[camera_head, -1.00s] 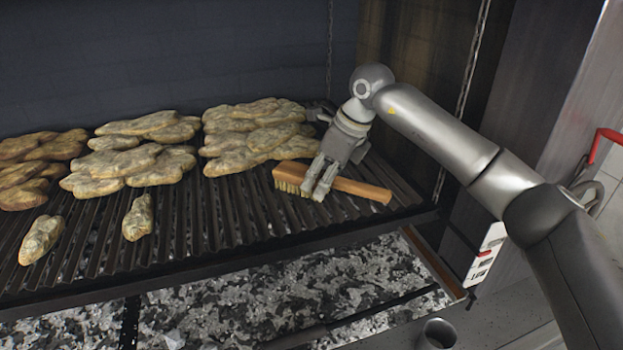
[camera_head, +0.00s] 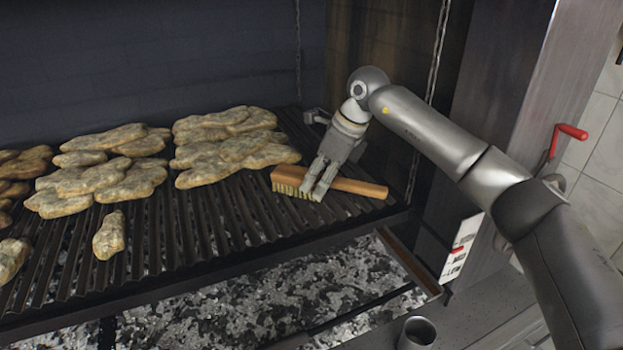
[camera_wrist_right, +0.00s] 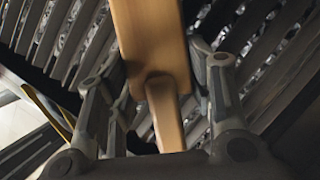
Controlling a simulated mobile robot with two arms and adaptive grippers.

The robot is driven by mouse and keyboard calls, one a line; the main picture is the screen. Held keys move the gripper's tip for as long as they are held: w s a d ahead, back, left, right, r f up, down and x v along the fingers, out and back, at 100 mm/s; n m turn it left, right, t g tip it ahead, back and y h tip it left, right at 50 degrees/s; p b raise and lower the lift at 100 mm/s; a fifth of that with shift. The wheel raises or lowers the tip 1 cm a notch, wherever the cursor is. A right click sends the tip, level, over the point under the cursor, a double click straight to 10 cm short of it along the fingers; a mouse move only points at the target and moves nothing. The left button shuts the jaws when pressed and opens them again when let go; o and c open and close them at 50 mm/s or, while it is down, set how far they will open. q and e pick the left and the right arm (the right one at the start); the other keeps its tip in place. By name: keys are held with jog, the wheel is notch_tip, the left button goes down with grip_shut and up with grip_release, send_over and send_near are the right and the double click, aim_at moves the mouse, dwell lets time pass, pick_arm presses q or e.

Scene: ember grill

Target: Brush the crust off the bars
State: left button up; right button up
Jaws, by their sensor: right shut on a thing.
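My right gripper (camera_head: 318,180) is shut on a wooden brush (camera_head: 350,186) with pale bristles. The brush lies across the right part of the grill bars (camera_head: 235,212), head to the left, handle to the right. Its bristles face down at the bars; whether they touch cannot be told. In the right wrist view the brush's wooden body (camera_wrist_right: 150,40) runs between the gripper's fingers (camera_wrist_right: 158,95). No crust can be made out clearly on the dark bars. My left gripper is not in view.
Piles of pale, browned food pieces (camera_head: 235,145) sit on the bars left of the brush, with a single piece (camera_head: 109,236) nearer the front. Grey ash and coals (camera_head: 270,290) lie below. A chain (camera_head: 437,60) hangs at right, near a red-handled crank (camera_head: 570,131). A metal cup (camera_head: 417,332) stands at the front.

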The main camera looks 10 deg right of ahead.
jog(key=shift+w+d, duration=0.15)
jog(key=shift+d, duration=0.75)
jog(key=shift+r+p, duration=2.2)
jog(key=shift+r, duration=0.8)
jog(key=shift+r+p, duration=1.2)
jog(key=shift+r, duration=0.4)
jog(key=shift+f, duration=0.1)
